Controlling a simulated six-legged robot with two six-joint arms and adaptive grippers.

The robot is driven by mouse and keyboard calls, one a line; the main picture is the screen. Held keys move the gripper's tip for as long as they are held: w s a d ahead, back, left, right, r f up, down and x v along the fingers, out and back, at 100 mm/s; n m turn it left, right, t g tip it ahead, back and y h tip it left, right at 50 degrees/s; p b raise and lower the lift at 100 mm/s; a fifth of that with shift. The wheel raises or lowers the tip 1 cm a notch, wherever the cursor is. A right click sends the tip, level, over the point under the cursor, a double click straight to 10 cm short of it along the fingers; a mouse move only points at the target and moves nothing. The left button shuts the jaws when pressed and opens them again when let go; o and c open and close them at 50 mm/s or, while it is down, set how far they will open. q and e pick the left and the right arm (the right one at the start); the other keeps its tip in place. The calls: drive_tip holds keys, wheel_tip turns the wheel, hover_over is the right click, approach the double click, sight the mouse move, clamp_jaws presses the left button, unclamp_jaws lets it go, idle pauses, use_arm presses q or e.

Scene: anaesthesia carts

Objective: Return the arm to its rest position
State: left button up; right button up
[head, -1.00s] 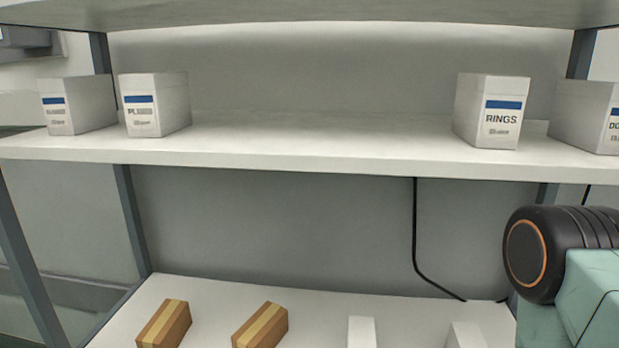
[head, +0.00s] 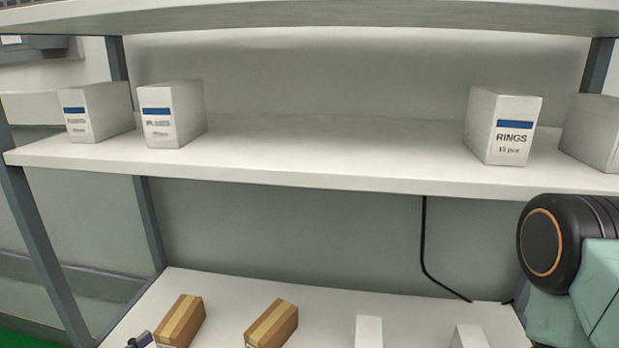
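My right arm shows at the right edge of the head view as a black joint with an orange ring and teal links, in front of the shelf unit. Its gripper is out of the picture.
The upper shelf (head: 300,165) holds a RINGS box (head: 503,126), another white box (head: 592,133) at right, and two white boxes (head: 172,114) (head: 97,112) at left. Its middle is bare. The lower shelf (head: 230,285) holds brown cartons (head: 272,323) and white boxes (head: 369,331).

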use_arm(q)
drive_tip(key=d+r+m+g+h+p, duration=0.2)
drive_tip(key=d+r+m+g+h, duration=0.1)
drive_tip(key=d, duration=0.5)
drive_tip(key=shift+w+d+r+m+g+h, duration=0.2)
drive_tip(key=shift+r+m+g+h, duration=0.35)
drive_tip(key=shift+r+h, duration=0.9)
drive_tip(key=shift+r, duration=0.1)
